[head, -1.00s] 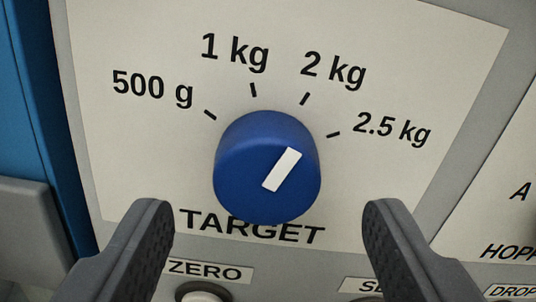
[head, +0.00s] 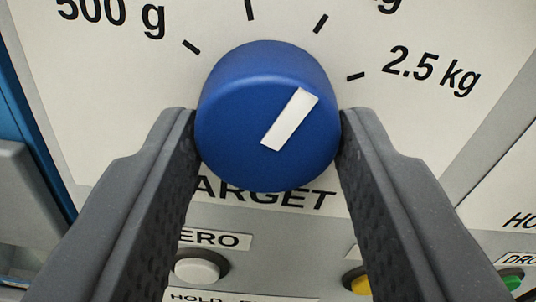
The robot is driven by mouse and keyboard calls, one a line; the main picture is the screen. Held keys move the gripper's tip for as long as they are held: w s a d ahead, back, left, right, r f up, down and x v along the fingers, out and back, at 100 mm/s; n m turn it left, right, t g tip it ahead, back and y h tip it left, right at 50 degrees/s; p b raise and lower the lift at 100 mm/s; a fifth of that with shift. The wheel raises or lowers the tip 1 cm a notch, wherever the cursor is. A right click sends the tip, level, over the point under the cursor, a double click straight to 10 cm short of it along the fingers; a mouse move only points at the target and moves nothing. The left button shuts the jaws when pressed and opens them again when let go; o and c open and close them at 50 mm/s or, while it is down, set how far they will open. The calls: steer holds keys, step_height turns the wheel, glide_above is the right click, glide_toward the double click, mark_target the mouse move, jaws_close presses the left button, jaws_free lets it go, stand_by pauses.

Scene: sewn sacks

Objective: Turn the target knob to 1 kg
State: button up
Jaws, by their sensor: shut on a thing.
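The blue target knob (head: 228,135) stands in the middle of the head view, on a pale dial plate. Its white pointer bar (head: 290,119) tilts up and to the right, toward the 2 kg tick (head: 320,23). My gripper (head: 268,130) is shut on the knob, one finger against its left side and one against its right. The 1 kg tick (head: 249,9) is at the top edge, and its label is out of view. The 500 g label (head: 110,14) and the 2.5 kg label (head: 431,71) flank the knob. My fingers partly cover the word TARGET.
Below the knob are a white ZERO button (head: 198,270), a yellow button (head: 361,284) partly hidden by my right finger, and a green button (head: 512,281) at the lower right. A blue panel edge (head: 25,120) runs down the left.

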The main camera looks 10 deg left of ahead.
steer(key=n+b, duration=0.2)
steer(key=n, duration=0.1)
steer(key=shift+d+f+b, duration=0.1)
steer(key=shift+f+b, duration=0.05)
steer(key=shift+b, duration=0.2)
steer(key=shift+n+b, duration=0.6)
steer(key=shift+n, duration=1.7)
steer(key=o, duration=1)
steer(key=b+v, duration=0.1)
steer(key=v, duration=1.2)
steer(key=shift+s, duration=0.35)
